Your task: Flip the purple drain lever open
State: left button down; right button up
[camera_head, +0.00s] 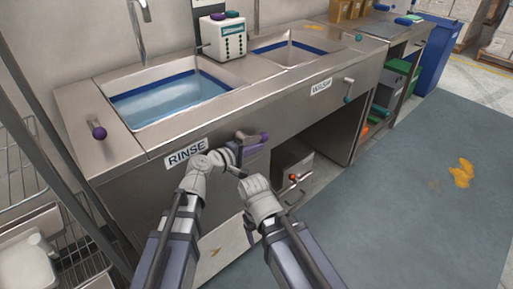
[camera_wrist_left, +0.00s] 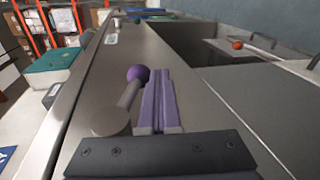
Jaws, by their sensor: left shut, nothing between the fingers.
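The purple drain lever has a round purple knob (camera_head: 264,137) and a grey stem, on the steel front panel to the right of the RINSE label (camera_head: 186,152). In the left wrist view its knob (camera_wrist_left: 138,73), stem and round grey pivot show clearly, and the lever lies roughly along the fingers. My left gripper (camera_head: 252,149) is at the lever, with its purple fingers (camera_wrist_left: 159,95) shut and empty, right beside the stem and knob. Whether they touch cannot be told. My right gripper (camera_head: 248,226) hangs lower, away from the lever, and its fingers are hard to make out.
The rinse basin (camera_head: 175,97) holds bluish water. Another purple knob (camera_head: 98,131) stands on the counter at left. A grey box with an orange-red valve (camera_head: 294,178) is under the counter.

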pick_arm(q)
jog(key=shift+s+a, duration=0.1)
jog(key=p+v, duration=0.2)
jog(key=v, duration=0.5)
jog(key=shift+s+a, duration=0.2)
dwell(0.3)
